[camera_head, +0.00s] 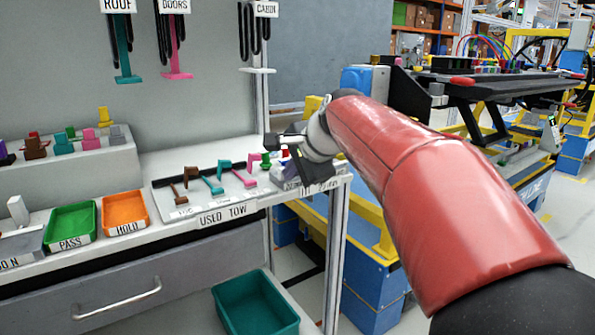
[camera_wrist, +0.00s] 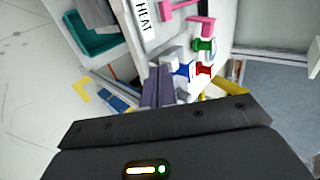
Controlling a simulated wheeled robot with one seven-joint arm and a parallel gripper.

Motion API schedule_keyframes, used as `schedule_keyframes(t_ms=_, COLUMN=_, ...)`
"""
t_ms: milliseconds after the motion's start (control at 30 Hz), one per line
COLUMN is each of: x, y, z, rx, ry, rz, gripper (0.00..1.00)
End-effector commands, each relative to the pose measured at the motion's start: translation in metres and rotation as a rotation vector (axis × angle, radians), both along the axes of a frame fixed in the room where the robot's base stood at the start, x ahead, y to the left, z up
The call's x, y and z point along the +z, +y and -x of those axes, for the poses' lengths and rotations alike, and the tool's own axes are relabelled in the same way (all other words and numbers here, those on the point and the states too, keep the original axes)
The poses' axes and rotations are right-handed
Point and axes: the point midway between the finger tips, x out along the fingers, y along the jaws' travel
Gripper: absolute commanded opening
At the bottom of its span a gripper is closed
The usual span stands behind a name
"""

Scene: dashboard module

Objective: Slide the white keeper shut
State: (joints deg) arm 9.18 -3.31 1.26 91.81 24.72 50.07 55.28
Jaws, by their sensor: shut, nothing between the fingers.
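My gripper (camera_head: 312,174) is shut and empty, at the right end of the bench, beside a small block with coloured fittings. In the wrist view its two grey-purple fingers (camera_wrist: 158,86) lie side by side, pointing toward that block. The block carries a blue knob (camera_wrist: 183,68), a green knob (camera_wrist: 204,45) and a red knob (camera_wrist: 203,70). A small whitish piece (camera_wrist: 169,56) sits by the blue knob; I cannot tell whether it is the white keeper. In the head view my gripper and arm hide much of the block.
A tray of hooks (camera_head: 166,206) labelled USED TOW lies left of my gripper. Farther left are an orange HOLD tray (camera_head: 125,211) and a green PASS tray (camera_head: 72,226). A teal bin (camera_head: 257,305) stands below. Hanging tools (camera_head: 257,70) line the panel behind.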

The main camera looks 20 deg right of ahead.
Motion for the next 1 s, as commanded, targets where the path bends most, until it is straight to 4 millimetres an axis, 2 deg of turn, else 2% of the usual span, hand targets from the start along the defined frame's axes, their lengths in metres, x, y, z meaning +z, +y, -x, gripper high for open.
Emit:
schedule_keyframes(t_ms=367, x=0.000, y=0.001, z=-0.003, rx=0.000, ry=0.000, rz=0.000, gripper=0.00)
schedule_keyframes(t_ms=600, x=0.002, y=0.007, z=-0.020, rx=0.001, ry=0.002, rz=-0.002, gripper=0.00)
schedule_keyframes(t_ms=1000, x=0.001, y=0.006, z=-0.020, rx=0.000, ry=-0.005, rz=-0.002, gripper=0.00)
